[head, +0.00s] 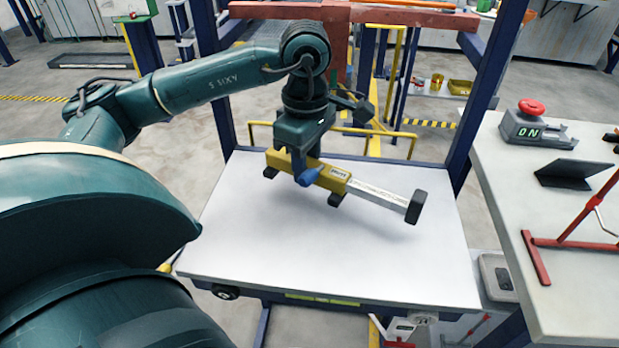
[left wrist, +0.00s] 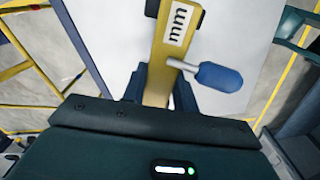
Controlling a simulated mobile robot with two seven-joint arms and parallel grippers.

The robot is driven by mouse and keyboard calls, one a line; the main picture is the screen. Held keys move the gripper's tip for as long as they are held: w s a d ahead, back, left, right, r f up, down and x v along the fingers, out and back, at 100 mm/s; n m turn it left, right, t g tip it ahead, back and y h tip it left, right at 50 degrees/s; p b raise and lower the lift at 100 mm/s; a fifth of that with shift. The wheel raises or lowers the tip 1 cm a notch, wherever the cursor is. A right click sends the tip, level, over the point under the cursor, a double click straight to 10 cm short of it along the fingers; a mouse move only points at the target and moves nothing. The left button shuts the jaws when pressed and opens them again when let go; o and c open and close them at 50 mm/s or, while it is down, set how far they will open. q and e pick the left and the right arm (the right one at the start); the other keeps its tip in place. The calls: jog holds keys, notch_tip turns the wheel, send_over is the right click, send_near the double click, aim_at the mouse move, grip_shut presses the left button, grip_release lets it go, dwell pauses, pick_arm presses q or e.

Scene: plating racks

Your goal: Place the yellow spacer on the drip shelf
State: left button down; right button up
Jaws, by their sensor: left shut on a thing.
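The yellow spacer (head: 330,178) is a yellow bar with black feet, a blue-tipped lever, a silver rod on the right and a black block at the rod's end. My left gripper (head: 302,160) is shut on its body from above; the jaws hide part of it. In the left wrist view the yellow bar (left wrist: 166,70) runs up between the fingers (left wrist: 157,88), with a label and the blue lever beside it. The white surface below, apparently the drip shelf (head: 300,245), is bare. I cannot tell whether the spacer touches it. My right gripper is not in view.
Dark blue posts (head: 222,90) rise at the shelf's back corners, with a yellow rail (head: 375,132) behind. A side bench (head: 560,215) at right carries a red-button box (head: 530,125), a dark stand and a red frame. The shelf's front half is free.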

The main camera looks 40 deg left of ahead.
pick_arm(q)
jog(key=shift+f, duration=1.75)
jog(key=shift+f, duration=0.1)
jog(key=c, duration=1.1)
grip_release()
notch_tip(320, 180, up, 12)
jog(key=shift+r+p, duration=0.15)
jog(key=shift+p, duration=0.45)
